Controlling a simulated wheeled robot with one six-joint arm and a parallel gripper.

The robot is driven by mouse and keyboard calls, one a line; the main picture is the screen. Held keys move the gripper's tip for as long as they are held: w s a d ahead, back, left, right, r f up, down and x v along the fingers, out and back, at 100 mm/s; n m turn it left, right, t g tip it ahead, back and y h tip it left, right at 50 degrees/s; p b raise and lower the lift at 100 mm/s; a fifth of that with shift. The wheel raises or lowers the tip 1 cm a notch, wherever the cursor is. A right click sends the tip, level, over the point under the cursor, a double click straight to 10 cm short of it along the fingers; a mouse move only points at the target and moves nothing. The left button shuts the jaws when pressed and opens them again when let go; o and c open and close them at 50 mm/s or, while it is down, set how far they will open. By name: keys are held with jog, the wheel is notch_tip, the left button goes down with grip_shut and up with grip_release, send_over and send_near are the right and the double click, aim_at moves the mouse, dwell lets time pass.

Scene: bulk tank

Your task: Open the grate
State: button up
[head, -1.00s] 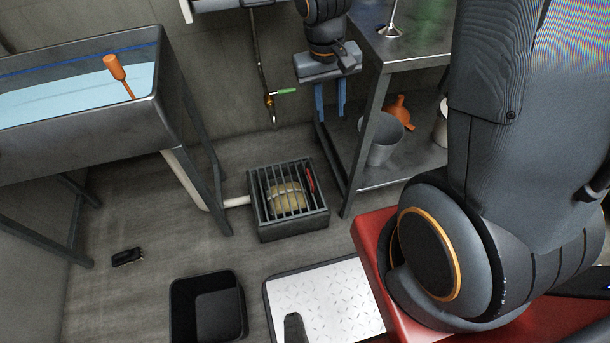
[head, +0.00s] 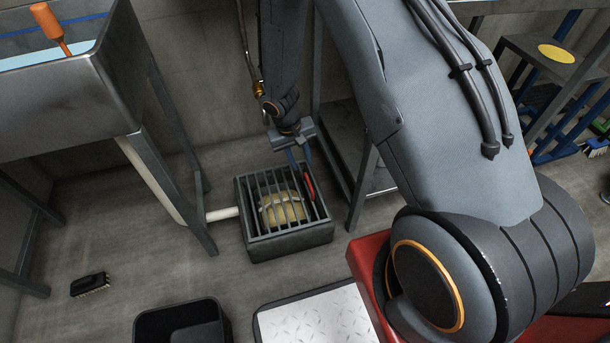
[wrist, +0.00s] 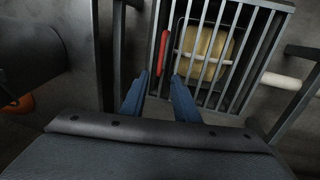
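The grate (head: 270,185) is a set of parallel grey bars lying flat over a dark square box (head: 290,244) on the floor. It also shows in the wrist view (wrist: 222,60). A red bar-shaped piece (head: 309,184), likely a handle, lies along its right side, and in the wrist view (wrist: 163,52). A pale yellow object with a light band (head: 283,208) shows beneath the bars. My gripper (head: 299,160) is at the grate's back right corner, close to the red piece. In the wrist view its blue fingers (wrist: 158,80) are apart with nothing between them; the red piece lies just beyond the tips.
A white pipe (head: 222,213) runs from the box's left side past a sink leg. A steel sink (head: 75,100) stands at the left, a metal shelf unit (head: 372,180) close at the right. A black bin (head: 180,322), a white plate (head: 315,325) and a brush (head: 90,284) are on the floor.

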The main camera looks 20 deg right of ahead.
aim_at(307, 177)
jog(key=f, duration=0.2)
jog(key=d+f+b, duration=0.1)
jog(key=f, duration=0.1)
jog(key=f+b, duration=0.1)
jog(key=f, duration=0.2)
jog(key=shift+d, duration=0.25)
grip_shut()
